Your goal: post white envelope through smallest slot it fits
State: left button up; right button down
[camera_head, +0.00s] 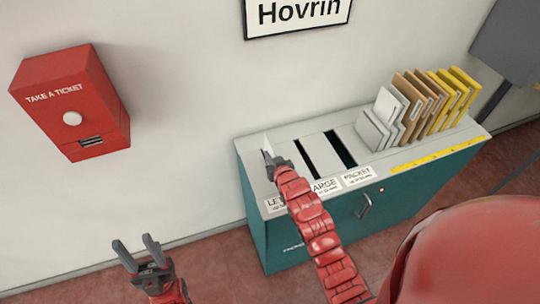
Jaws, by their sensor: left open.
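The white envelope (267,142) shows as a thin pale sliver, seen nearly edge-on, at the tip of my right gripper (268,157). The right gripper is over the left end of the counter top and looks shut on the envelope. Two dark slots are in view, the large slot (308,158) and the packet slot (341,149). The letter label (275,204) is partly covered by my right arm, and the letter slot is hidden behind the gripper and arm. My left gripper (137,251) is open and empty, left of the counter.
The teal counter (300,240) has a grey top. White, brown and yellow envelopes (420,103) stand at its right rear, behind a yellow ruler strip (437,158). A red ticket box (72,103) hangs on the wall at left. Floor left of the counter is clear.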

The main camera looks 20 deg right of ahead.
jog(key=c, duration=1)
grip_release()
jog(key=shift+s, duration=0.1)
jog(key=p+v, duration=0.1)
jog(key=v, duration=1.6)
jog(key=shift+r+p, duration=0.15)
jog(key=shift+p, duration=0.15)
